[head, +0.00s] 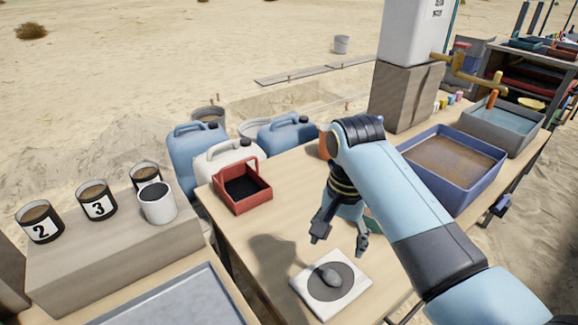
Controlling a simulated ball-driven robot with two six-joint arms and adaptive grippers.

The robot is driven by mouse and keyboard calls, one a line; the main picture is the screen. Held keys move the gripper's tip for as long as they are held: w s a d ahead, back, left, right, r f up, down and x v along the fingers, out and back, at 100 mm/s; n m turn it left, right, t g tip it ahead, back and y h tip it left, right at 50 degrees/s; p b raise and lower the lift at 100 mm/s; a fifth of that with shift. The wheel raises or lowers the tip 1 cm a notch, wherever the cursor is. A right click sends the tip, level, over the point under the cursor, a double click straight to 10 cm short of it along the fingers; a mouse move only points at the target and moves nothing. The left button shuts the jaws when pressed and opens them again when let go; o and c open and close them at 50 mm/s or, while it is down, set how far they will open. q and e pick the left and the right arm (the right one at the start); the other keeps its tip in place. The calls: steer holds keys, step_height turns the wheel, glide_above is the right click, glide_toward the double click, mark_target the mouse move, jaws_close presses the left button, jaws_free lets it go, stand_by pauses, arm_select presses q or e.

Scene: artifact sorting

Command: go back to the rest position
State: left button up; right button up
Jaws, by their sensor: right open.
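My right arm comes in from the lower right, over the wooden table (235,222). My right gripper (340,243) is open and points down, with nothing between its fingers. It is a little above and behind a white square plate (358,290) with a dark round pad. A grey, rounded object (329,274), perhaps a spoon or a stone, lies on the pad, apart from the fingers. My left gripper is not in view.
A red tray (242,204) with a dark inside stands at the table's left edge. A blue tub (410,150) of brown liquid stands behind my right arm. Numbered cups (97,206) and a white cup (158,209) stand on a block at left. Jerrycans (195,145) stand behind the table.

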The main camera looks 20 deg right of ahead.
steer(key=s+d+r+n+t, duration=0.1)
steer(key=s+d+r+n, duration=0.15)
steer(key=s, duration=0.45)
steer(key=s+d+r+n+t, duration=0.1)
steer(key=s+r+n, duration=0.25)
steer(key=s, duration=0.35)
steer(key=s+d+r+n+t, duration=0.1)
steer(key=s+d+r+n, duration=0.2)
steer(key=s, duration=0.4)
step_height(320, 180, down, 30)
steer(key=s+d+n+h+b, duration=0.1)
steer(key=s+d+b, duration=0.1)
steer(key=b, duration=0.1)
steer(key=s+f+g+b, duration=0.2)
steer(key=s+f+b, duration=0.1)
steer(key=s+f, duration=1.5)
steer(key=shift+s+d+f, duration=0.15)
steer(key=shift+d+f, duration=0.25)
